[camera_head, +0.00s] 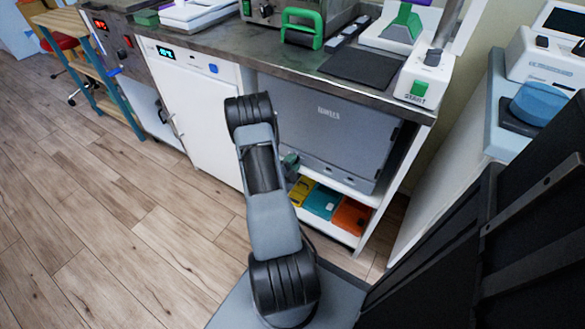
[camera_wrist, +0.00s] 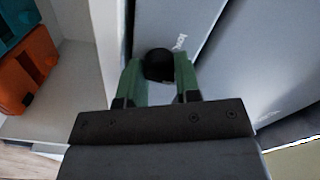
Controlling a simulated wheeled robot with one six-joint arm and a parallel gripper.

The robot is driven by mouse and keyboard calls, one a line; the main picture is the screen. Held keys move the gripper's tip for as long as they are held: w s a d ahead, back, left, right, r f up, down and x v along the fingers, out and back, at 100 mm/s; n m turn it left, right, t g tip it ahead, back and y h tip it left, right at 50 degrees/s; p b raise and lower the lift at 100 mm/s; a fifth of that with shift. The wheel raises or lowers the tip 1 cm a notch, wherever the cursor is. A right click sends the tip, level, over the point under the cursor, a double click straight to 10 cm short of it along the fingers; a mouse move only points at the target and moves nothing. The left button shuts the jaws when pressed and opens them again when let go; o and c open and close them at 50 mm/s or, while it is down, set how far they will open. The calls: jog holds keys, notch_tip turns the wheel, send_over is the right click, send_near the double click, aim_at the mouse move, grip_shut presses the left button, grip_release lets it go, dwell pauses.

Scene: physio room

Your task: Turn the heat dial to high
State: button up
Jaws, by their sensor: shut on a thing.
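A black round dial (camera_wrist: 159,63) sits on the grey front of a cabinet unit in the wrist view. My gripper (camera_wrist: 158,72) has its green fingers on either side of this dial and is shut on it. In the head view my gripper (camera_head: 290,162) is at the lower left of the grey unit (camera_head: 325,125) under the counter, partly hidden by my arm. The dial itself is hidden there. I cannot read the dial's setting or any marks around it.
An open shelf below the unit holds yellow, teal (camera_head: 321,201) and orange (camera_head: 352,216) bins. A white cabinet (camera_head: 195,115) stands to the left. The counter above carries a green-handled device (camera_head: 302,28) and a white box with a green START button (camera_head: 418,89).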

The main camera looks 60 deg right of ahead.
jog(key=shift+f+m+b, duration=0.1)
jog(key=shift+m+b, duration=5.1)
jog(key=shift+b, duration=0.25)
jog(key=o, duration=0.9)
